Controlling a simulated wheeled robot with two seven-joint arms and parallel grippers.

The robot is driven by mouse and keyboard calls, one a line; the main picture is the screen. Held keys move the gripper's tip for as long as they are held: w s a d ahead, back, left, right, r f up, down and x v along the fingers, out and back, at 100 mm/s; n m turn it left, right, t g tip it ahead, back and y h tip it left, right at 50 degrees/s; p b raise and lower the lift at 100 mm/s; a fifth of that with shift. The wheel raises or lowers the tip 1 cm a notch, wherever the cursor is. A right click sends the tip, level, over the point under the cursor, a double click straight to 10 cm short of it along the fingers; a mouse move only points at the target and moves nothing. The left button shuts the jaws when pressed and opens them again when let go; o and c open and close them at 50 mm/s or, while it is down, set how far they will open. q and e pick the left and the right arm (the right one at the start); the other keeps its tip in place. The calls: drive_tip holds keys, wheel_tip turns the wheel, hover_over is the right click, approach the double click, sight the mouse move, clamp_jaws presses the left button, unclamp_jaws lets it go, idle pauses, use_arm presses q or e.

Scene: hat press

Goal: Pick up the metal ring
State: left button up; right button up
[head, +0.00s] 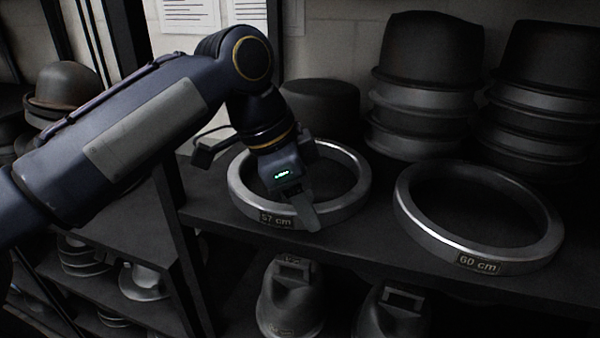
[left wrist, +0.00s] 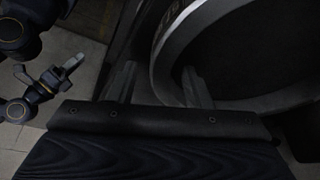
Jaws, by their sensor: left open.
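Two grey metal rings lie flat on the dark shelf: the 57 cm ring (head: 352,195) at the middle and the 60 cm ring (head: 412,222) to its right. My left gripper (head: 302,204) is open and points down at the front rim of the 57 cm ring, beside its label. One finger shows in front of the rim; the other is hidden. In the left wrist view, the ring's rim (left wrist: 160,58) passes between the spread fingers (left wrist: 158,88). Contact cannot be told. Another arm of mine shows at the left there; its gripper (left wrist: 72,62) is too small to read.
Stacked dark hat forms (head: 425,85) stand behind the rings, with another stack (head: 540,95) at right. A low dark block (head: 320,105) stands behind the 57 cm ring. A shelf post (head: 165,190) rises left of it. More forms (head: 290,300) sit below.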

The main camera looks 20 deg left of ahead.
use_arm(q)
clamp_jaws()
drive_tip(key=shift+r, duration=0.2)
idle(0.4)
